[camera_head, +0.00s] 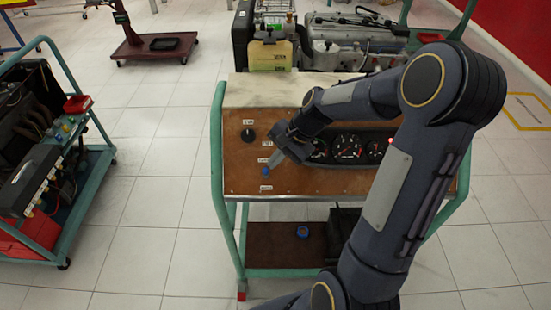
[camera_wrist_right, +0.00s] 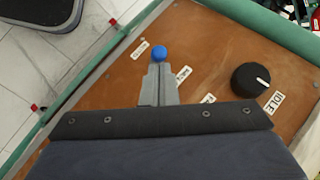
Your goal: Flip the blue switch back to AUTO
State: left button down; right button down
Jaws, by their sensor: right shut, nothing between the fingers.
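The blue switch (camera_head: 264,171) is a small round blue knob on the brown panel (camera_head: 233,180) of the engine trainer. In the right wrist view the blue switch (camera_wrist_right: 159,53) sits just beyond my fingertips. My right gripper (camera_head: 273,164) reaches down to the panel with its grey fingers shut and empty. In the wrist view the right gripper (camera_wrist_right: 158,68) touches or nearly touches the knob; I cannot tell which. White labels lie on both sides of the switch, too small to read surely. Its lever and tilt are hidden. My left gripper is out of view.
A black dial (camera_head: 248,135) is on the panel, with an IDLE label (camera_wrist_right: 274,103) beside it in the wrist view. Gauges (camera_head: 346,147) sit right of the gripper. Green rails (camera_head: 217,150) edge the trainer. Another cart (camera_head: 60,150) stands left, with clear floor between.

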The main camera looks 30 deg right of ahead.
jog(key=shift+f+b, duration=0.1)
jog(key=shift+b, duration=0.25)
jog(key=shift+s+a+t, duration=0.1)
jog(key=shift+s+t, duration=0.1)
jog(key=shift+t, duration=0.1)
jog(key=shift+b, duration=0.3)
jog(key=shift+h, duration=0.3)
